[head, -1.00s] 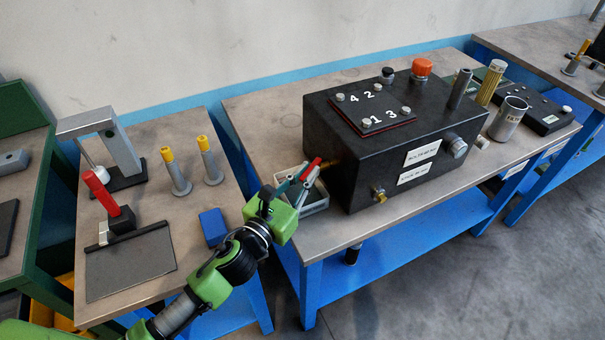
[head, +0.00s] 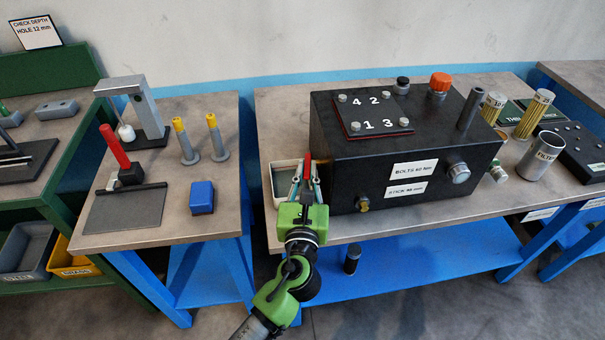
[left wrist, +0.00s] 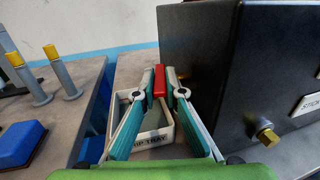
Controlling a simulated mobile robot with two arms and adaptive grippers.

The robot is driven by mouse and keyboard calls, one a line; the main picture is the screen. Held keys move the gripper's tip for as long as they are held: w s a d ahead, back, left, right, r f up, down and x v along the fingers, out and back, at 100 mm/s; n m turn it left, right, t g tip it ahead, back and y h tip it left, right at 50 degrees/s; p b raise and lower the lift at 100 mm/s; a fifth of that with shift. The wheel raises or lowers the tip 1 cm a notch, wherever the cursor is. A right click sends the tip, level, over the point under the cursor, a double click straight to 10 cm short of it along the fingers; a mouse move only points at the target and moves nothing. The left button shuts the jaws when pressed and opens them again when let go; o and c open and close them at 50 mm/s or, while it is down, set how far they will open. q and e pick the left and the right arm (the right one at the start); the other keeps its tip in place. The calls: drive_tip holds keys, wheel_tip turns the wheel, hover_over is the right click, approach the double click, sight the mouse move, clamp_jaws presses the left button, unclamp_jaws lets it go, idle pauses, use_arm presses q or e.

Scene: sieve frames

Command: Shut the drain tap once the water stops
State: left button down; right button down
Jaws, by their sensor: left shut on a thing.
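The drain tap's red handle (head: 307,168) is at the left side of the black tank (head: 400,160). My left gripper (head: 307,182) is shut on this handle. In the left wrist view the red handle (left wrist: 160,82) stands between the two fingertips. The tap's body and spout are hidden behind the fingers and handle. A pale drip tray (head: 284,183) sits on the bench beside the tank, and its label shows in the left wrist view. I see no water stream, but the fingers cover part of that spot. My right gripper is not in view.
A brass plug (head: 363,203) sticks out low on the tank's front. A blue block (head: 202,197), a red-handled tool (head: 118,150) and two yellow-topped pegs stand on the left bench. A gap separates the two benches. A filter cup (head: 540,155) stands at right.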

use_arm(q)
drive_tip(key=shift+d+n+y, duration=0.3)
drive_tip(key=shift+n+y, duration=0.2)
drive_tip(key=shift+y, duration=0.3)
drive_tip(key=shift+y+b, duration=0.3)
drive_tip(key=c, duration=2.1)
unclamp_jaws()
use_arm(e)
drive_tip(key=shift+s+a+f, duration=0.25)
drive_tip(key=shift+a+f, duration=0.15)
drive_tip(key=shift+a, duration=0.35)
